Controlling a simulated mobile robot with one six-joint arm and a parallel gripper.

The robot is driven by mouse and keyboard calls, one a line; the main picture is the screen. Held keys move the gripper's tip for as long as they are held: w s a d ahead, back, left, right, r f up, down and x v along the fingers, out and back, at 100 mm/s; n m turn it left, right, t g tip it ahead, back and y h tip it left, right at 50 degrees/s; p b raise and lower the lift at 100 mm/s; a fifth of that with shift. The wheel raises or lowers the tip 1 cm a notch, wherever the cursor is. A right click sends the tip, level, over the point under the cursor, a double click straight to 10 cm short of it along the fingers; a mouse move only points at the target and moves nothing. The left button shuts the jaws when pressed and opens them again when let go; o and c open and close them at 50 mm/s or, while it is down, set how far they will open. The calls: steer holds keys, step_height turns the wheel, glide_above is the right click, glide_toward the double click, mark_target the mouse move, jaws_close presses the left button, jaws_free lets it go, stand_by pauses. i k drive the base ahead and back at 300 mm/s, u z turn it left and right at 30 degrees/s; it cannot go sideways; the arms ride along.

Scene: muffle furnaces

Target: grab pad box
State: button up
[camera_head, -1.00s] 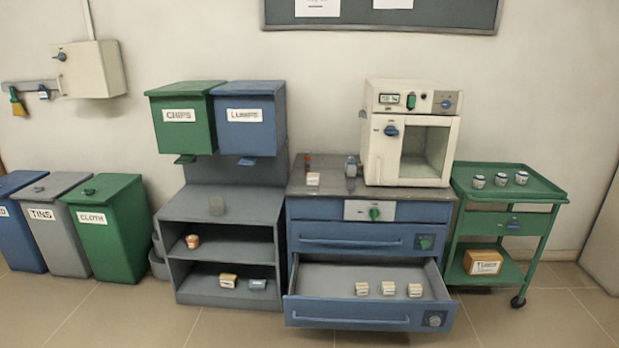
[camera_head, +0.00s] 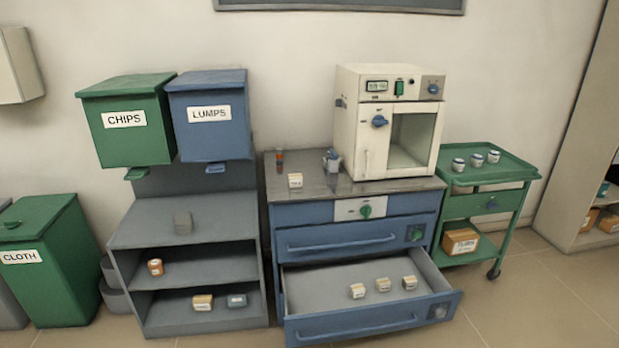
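Several small boxes are in view, and their labels are too small to read, so I cannot tell which is the pad box. Three small pale boxes stand in a row in the open bottom drawer (camera_head: 320,290): a left one (camera_head: 358,291), a middle one (camera_head: 383,285) and a right one (camera_head: 409,282). Another small pale box (camera_head: 295,181) stands on the blue cabinet's top. A yellowish-white box (camera_head: 203,302) and a blue-grey box (camera_head: 236,300) sit on the grey unit's bottom shelf. A larger brown box (camera_head: 461,242) is on the green cart's lower shelf. My gripper is not in view.
A white furnace (camera_head: 388,122) stands on the blue cabinet. The green cart (camera_head: 515,172) at right holds three small jars. Green and blue bins, CHIPS (camera_head: 135,145) and LUMPS (camera_head: 212,135), hang above the grey shelf unit. The drawer juts out; floor is clear at front right.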

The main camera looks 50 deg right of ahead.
mark_target(295, 180)
steer(key=z, duration=0.75)
steer(key=i, duration=0.9)
steer(key=z, duration=0.6)
